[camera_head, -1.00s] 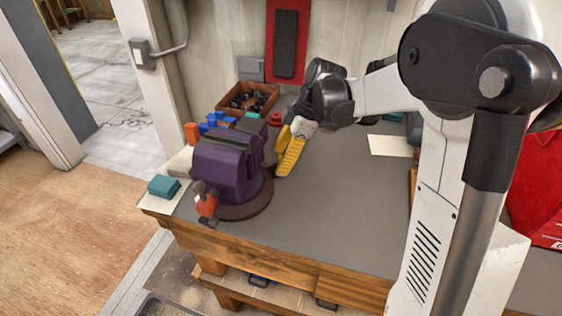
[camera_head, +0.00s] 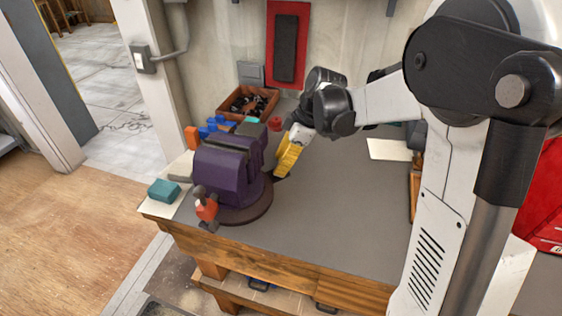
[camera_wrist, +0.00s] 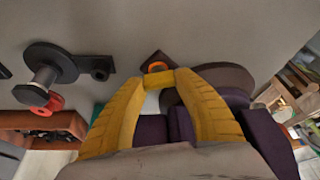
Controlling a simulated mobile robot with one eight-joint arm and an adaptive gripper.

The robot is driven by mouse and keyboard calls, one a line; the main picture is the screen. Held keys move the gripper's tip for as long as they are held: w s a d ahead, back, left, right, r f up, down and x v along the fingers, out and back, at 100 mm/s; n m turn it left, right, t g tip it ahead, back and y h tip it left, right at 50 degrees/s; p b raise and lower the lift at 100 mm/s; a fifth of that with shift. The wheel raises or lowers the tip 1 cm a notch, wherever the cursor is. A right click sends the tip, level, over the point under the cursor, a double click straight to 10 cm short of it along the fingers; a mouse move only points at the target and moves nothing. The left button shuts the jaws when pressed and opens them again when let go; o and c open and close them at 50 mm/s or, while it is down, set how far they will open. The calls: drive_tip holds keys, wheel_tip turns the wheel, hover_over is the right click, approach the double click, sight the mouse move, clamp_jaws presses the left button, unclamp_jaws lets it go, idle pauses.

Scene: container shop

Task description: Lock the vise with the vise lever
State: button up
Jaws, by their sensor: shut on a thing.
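The purple vise (camera_head: 226,172) stands on a round dark base at the left end of the grey workbench; its purple body also shows in the wrist view (camera_wrist: 181,124). My yellow-fingered gripper (camera_head: 281,174) is low on the vise's right side, pointing down. In the wrist view my fingertips (camera_wrist: 170,77) meet at a small dark piece with an orange ring (camera_wrist: 156,67), which appears to be the vise lever. The gripper is shut on it. Most of the lever is hidden by the fingers. A red-orange and dark part (camera_head: 207,208) sticks out at the vise's front.
An open brown box (camera_head: 247,103) of dark parts stands at the back, with small blue and orange items before it. A red-topped dark item (camera_head: 275,123) stands behind the gripper. A teal block (camera_head: 164,189) lies at the left corner.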

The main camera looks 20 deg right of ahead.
drive_tip(key=o, duration=1.2)
drive_tip(key=v, duration=1.2)
drive_tip(key=shift+s, duration=0.1)
